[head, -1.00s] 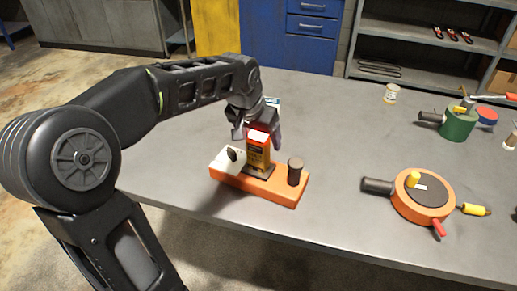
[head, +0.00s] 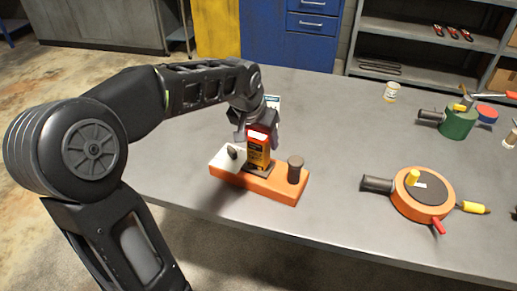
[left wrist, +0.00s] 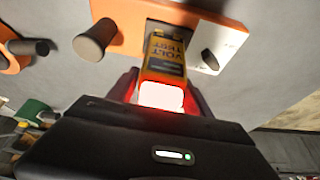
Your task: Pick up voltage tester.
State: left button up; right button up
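The voltage tester (head: 258,151) is a yellow-orange block with a black label and a bright red-white top. It stands upright on an orange base (head: 235,182), in a dark holder. In the left wrist view the tester (left wrist: 166,55) shows its lettering, with its glowing end nearest the camera. My left gripper (head: 258,133) is above the tester, with one finger on each side of its upper part. The fingers (left wrist: 163,88) are spread about the tester's width, with what looks like a narrow gap. My right gripper is not in view.
A dark knob (head: 295,169) and a white plate with a black switch (head: 232,152) flank the tester on the base. An orange round device (head: 423,196), a green cylinder (head: 459,124) and a small jar (head: 391,92) are on the grey table (head: 330,130) to the right.

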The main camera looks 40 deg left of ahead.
pick_arm(q)
grip_shut()
dwell(0.4)
notch_tip(320, 180, up, 10)
jog(key=shift+r, duration=0.1)
dwell(0.5)
dwell(0.4)
